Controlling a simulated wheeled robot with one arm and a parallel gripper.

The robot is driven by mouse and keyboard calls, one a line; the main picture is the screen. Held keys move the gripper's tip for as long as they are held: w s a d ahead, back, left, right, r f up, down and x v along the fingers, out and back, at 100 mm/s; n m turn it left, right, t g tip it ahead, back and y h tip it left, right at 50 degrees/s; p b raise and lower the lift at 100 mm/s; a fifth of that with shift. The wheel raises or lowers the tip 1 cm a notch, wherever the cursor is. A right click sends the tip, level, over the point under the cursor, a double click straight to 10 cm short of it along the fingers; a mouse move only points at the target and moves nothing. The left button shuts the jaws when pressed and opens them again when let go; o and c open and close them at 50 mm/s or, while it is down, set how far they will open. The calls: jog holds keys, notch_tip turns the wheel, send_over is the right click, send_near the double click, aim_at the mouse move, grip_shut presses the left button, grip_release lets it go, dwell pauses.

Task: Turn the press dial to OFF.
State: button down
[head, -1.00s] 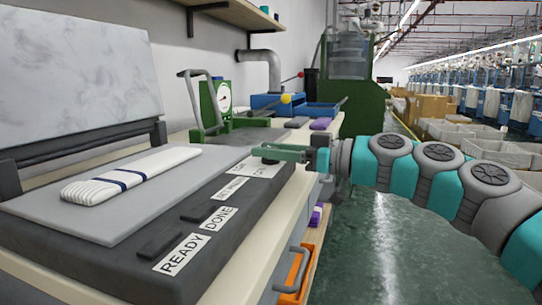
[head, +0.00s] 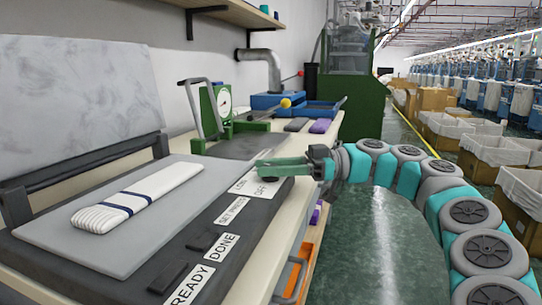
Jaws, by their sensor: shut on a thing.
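The press dial (head: 269,178) is a small dark knob at the far end of the press's dark front panel. It is largely hidden by my green gripper (head: 263,165), which is shut on it from the right. The white label (head: 250,189) beside the dial reads LOW and OFF. The dial's pointer is hidden, so I cannot tell its setting. The press (head: 225,250) stands open, its pale upper plate raised at the left.
A folded white knit piece with blue stripes (head: 138,197) lies on the grey press bed. Slide controls with SET PRESS, DONE and READY labels (head: 188,284) line the panel. A green gauge device (head: 215,105) and blue tray (head: 310,107) stand behind.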

jog(key=shift+n+g+p, duration=0.7)
jog(key=shift+g+p, duration=0.4)
jog(key=shift+p, duration=0.4)
jog(key=shift+c, duration=2.2)
grip_release()
